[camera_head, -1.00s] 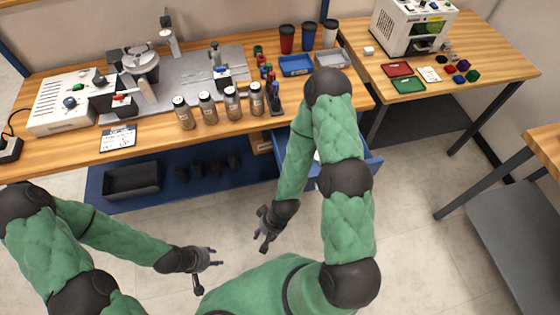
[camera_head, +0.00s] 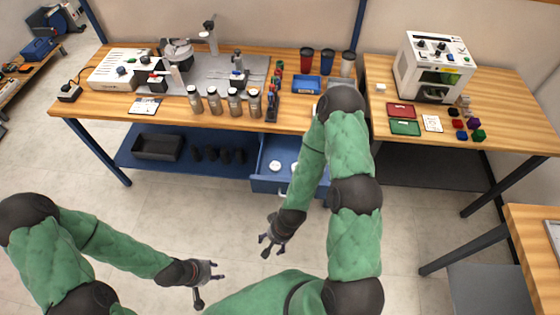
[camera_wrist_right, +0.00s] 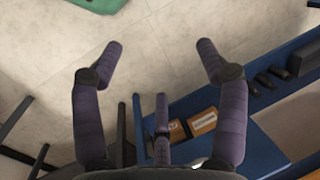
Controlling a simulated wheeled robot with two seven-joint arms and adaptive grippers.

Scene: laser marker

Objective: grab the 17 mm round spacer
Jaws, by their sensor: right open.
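I cannot single out the 17 mm round spacer. Small coloured pieces (camera_head: 461,124) in red, blue, purple, green and black lie on the right-hand table, too small to tell apart by size. White round items (camera_head: 275,166) lie in the open blue drawer under the bench. My right gripper (camera_head: 270,242) hangs in front of that drawer, above the floor. In the right wrist view my right gripper (camera_wrist_right: 161,60) has its fingers spread with nothing between them. My left gripper (camera_head: 212,284) is at lower left over the floor, fingers apart and empty.
The workbench holds several jars (camera_head: 234,101), cups (camera_head: 327,62), a blue tray (camera_head: 306,85) and a white device (camera_head: 121,71). The laser marker (camera_head: 432,68) stands on the right table beside red and green trays (camera_head: 405,128). The blue drawer (camera_head: 271,186) juts out. The floor before me is clear.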

